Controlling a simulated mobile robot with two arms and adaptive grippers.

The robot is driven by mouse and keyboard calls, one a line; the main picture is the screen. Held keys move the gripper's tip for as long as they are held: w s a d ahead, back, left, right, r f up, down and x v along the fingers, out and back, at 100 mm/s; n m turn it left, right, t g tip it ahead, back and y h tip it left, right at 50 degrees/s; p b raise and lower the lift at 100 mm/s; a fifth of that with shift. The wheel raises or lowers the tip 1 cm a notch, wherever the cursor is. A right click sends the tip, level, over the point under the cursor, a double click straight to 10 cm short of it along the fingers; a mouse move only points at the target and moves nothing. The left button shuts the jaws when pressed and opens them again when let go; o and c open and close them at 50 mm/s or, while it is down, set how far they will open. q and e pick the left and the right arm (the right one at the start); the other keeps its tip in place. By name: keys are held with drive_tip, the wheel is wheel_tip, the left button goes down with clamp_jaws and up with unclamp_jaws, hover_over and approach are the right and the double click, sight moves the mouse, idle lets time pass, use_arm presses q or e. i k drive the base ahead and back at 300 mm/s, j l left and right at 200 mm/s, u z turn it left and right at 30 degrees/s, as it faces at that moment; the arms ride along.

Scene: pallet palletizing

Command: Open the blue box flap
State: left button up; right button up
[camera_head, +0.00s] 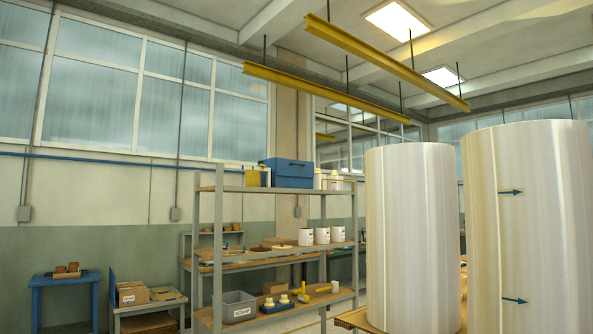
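A blue box (288,173) sits on the top shelf of a grey metal rack, near the middle of the view. Its lid or flap looks closed, but it is too small to be certain. Neither of my grippers shows in the head view, and nothing of my arms can be seen near the box.
Two large white wrapped cylinders (412,230) (530,220) stand on the right and hide what is behind them. The grey rack (219,250) holds white cans (306,237) and a grey bin (234,306). A blue table (62,281) stands at far left.

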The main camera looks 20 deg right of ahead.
sight(284, 167)
drive_tip(key=i+l, duration=0.2)
drive_tip(key=i, duration=0.25)
drive_tip(key=i+l, duration=0.25)
drive_tip(key=i, duration=0.2)
drive_tip(key=i+u, duration=0.1)
drive_tip(key=i, duration=0.4)
drive_tip(key=i+l+u, duration=0.15)
drive_tip(key=i, duration=0.4)
drive_tip(key=i+l+u, duration=0.1)
drive_tip(key=i, duration=0.4)
drive_tip(key=i+l+u, duration=0.1)
drive_tip(key=i, duration=0.4)
drive_tip(key=i+l, duration=0.15)
drive_tip(key=l, duration=0.25)
drive_tip(key=i+l+u, duration=0.15)
drive_tip(key=l, duration=0.25)
drive_tip(key=i+l, duration=0.2)
drive_tip(key=l, duration=0.2)
drive_tip(key=i+l+u, duration=0.15)
drive_tip(key=l, duration=0.3)
drive_tip(key=i+l, duration=0.1)
drive_tip(key=l, duration=0.3)
drive_tip(key=i+l+u, duration=0.15)
drive_tip(key=l, duration=0.3)
